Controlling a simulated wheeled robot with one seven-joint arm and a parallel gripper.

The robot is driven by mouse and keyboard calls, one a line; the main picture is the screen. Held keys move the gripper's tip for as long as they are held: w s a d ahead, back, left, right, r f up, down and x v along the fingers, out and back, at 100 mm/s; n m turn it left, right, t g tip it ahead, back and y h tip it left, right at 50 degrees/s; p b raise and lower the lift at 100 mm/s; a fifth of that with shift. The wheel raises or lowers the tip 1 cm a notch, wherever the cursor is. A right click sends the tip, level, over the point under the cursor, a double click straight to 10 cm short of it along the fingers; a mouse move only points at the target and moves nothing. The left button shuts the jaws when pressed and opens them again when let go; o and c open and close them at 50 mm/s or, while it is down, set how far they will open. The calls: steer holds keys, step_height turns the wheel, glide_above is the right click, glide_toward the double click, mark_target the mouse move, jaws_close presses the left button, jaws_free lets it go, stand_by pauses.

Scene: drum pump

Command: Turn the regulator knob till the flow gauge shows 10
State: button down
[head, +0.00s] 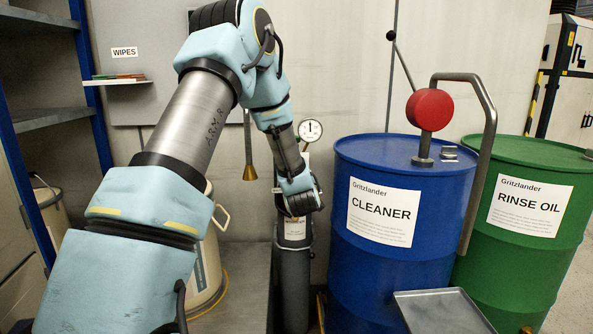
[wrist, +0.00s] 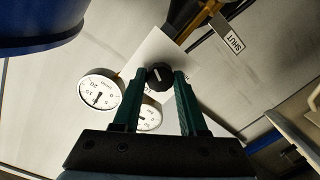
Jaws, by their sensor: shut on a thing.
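The dark round regulator knob (wrist: 157,73), with a pale pointer line, sits on a white plate (wrist: 160,45) in the wrist view. The green fingers of my gripper (wrist: 160,80) are shut on it, one on each side. A larger white dial gauge (wrist: 98,90) is left of the fingers. It appears rotated, with 15 and 20 among its marks; I cannot read its needle exactly. A smaller gauge (wrist: 148,117) is partly hidden behind the fingers. In the head view one gauge (head: 310,132) shows above my wrist; the knob is hidden there.
A blue CLEANER drum (head: 345,240) with a red-headed hand pump (head: 430,110) stands right of my arm. A green RINSE OIL drum (head: 540,260) is beyond it. A shelf rack (head: 50,60) is at left.

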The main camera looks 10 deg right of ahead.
steer(key=shift+c, duration=2.2)
jaws_free()
steer(key=shift+s, duration=0.1)
steer(key=s+a+b, duration=0.1)
steer(key=s+b, duration=0.1)
steer(key=s, duration=0.8)
steer(key=shift+s+a+r, duration=0.15)
steer(key=shift+s+a, duration=0.1)
steer(key=shift+a, duration=0.15)
